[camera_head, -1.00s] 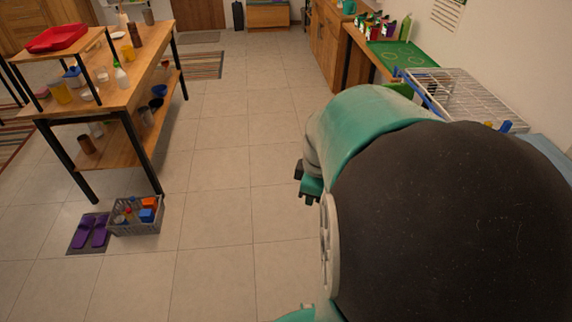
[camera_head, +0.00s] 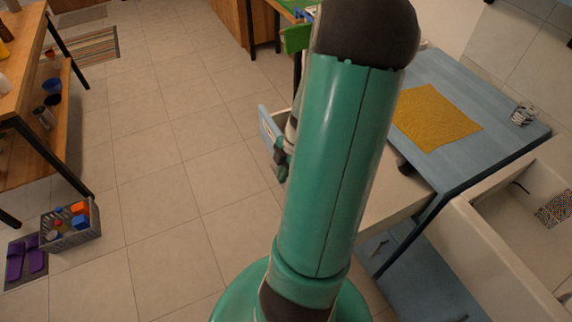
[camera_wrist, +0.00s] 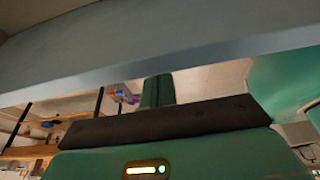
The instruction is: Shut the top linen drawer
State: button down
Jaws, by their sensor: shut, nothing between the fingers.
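In the head view, a drawer with a light blue front (camera_head: 268,130) juts out to the left of the blue table, behind my arm. It stands open; most of its box is hidden by my arm, so how far it is out cannot be told. My gripper (camera_head: 281,162) is shut and empty, close beside the drawer front at its lower right; whether it touches cannot be told. In the wrist view, a grey-blue panel (camera_wrist: 170,55) crosses the upper part close to the camera, probably part of the drawer.
The blue table (camera_head: 490,155) bears a yellow cloth (camera_head: 435,118) and a patterned cup (camera_head: 523,114). A white sink (camera_head: 480,235) stands at the lower right. A grey basket (camera_head: 70,238) and purple slippers (camera_head: 25,260) lie by a wooden table (camera_head: 40,160) at left. The tiled floor between is clear.

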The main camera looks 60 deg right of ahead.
jog(key=x, duration=0.4)
dwell(0.3)
jog(key=s+d, duration=0.3)
jog(key=d, duration=0.2)
jog(key=s+d, duration=0.3)
jog(key=d, duration=0.2)
jog(key=s+d, duration=0.3)
jog(key=d, duration=0.2)
jog(key=shift+w, duration=0.1)
